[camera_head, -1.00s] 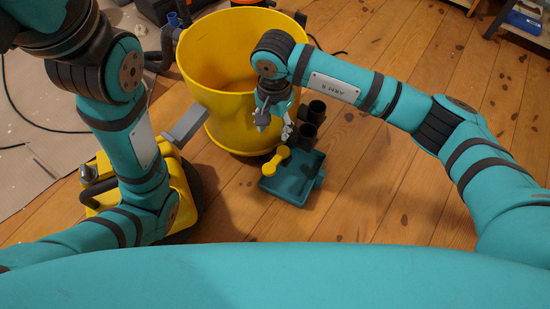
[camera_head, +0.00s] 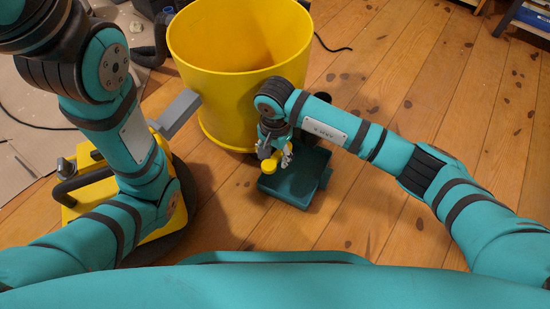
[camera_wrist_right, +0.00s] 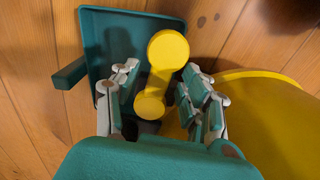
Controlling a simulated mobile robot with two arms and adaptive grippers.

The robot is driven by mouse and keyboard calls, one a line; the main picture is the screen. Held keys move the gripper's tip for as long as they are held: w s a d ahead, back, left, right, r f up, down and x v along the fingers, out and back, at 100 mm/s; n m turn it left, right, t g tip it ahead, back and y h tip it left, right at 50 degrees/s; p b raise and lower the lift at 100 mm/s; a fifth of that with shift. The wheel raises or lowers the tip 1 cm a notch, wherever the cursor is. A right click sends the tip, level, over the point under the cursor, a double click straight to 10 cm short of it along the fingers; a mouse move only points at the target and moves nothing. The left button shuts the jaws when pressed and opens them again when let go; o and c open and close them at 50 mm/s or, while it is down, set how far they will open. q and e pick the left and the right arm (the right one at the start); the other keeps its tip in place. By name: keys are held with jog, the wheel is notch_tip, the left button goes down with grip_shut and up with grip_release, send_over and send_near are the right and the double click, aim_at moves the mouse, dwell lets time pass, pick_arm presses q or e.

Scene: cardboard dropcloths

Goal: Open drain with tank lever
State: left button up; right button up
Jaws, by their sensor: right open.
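The tank is a large yellow bucket (camera_head: 225,90) standing on the wooden floor. The yellow lever (camera_head: 264,172) sits by its base, over a teal tray-like part (camera_head: 303,183). In the right wrist view the lever (camera_wrist_right: 166,55) has two rounded ends and lies between the open fingers of my right gripper (camera_wrist_right: 158,100), with a gap visible on the left side. My right gripper (camera_head: 272,154) points down just above the lever in the head view.
A yellow machine with a black handle (camera_head: 85,180) stands at left, close to my left arm. A cardboard dropcloth (camera_head: 30,115) with a dark cable lies at far left. A shelf stands at the top right. The wooden floor at right is clear.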

jog(key=shift+f, duration=0.1)
jog(key=shift+c, duration=0.2)
grip_shut()
